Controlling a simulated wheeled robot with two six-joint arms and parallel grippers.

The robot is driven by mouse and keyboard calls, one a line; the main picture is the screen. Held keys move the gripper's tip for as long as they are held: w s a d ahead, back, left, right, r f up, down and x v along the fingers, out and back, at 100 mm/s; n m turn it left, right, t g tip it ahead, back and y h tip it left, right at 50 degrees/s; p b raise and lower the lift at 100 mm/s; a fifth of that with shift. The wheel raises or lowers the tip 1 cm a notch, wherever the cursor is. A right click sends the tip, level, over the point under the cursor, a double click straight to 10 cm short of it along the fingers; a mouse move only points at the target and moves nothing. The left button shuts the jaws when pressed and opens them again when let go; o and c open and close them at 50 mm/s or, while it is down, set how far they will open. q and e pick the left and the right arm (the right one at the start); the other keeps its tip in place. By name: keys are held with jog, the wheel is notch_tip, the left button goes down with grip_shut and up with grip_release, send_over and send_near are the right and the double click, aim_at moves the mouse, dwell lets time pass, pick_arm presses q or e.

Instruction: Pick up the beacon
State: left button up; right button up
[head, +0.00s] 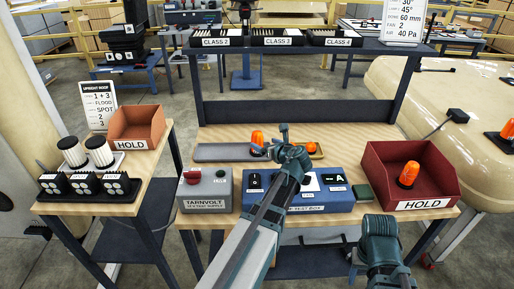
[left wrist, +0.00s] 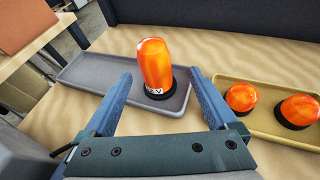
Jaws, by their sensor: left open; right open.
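A tall orange beacon (left wrist: 155,62) with a black base stands upright in the grey tray (left wrist: 88,70); it also shows in the head view (head: 257,138). My left gripper (left wrist: 160,80) is open, its blue fingers on either side of the beacon in the left wrist view, with gaps visible on both sides. Two shorter orange beacons, a left one (left wrist: 241,97) and a right one (left wrist: 298,110), sit in the tan tray (left wrist: 265,127). Another orange beacon (head: 408,174) stands in the red HOLD bin (head: 436,188). My right gripper (head: 360,255) is low at the front right, away from the beacons; its fingers are unclear.
A grey TARNVOLT supply (head: 204,190) and a blue test box (head: 338,178) stand along the bench front. A dark shelf (head: 295,47) spans the bench back. A side table at left holds an orange HOLD bin (head: 137,124) and several lamps.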

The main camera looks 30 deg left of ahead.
aim_at(261, 142)
pick_arm(q)
jog(key=shift+b+x, duration=0.35)
jog(key=shift+x, duration=1.4)
jog(key=shift+a, duration=0.1)
jog(key=x, duration=0.1)
jog(key=b+x, duration=0.1)
jog(key=x, duration=0.3)
jog(key=shift+a+r, duration=0.25)
jog(key=shift+a, duration=0.05)
jog(key=shift+s+r, duration=0.1)
jog(key=shift+s, duration=0.05)
grip_shut()
notch_tip(261, 142, up, 10)
jog(key=p, duration=0.9)
jog(key=shift+p, duration=0.4)
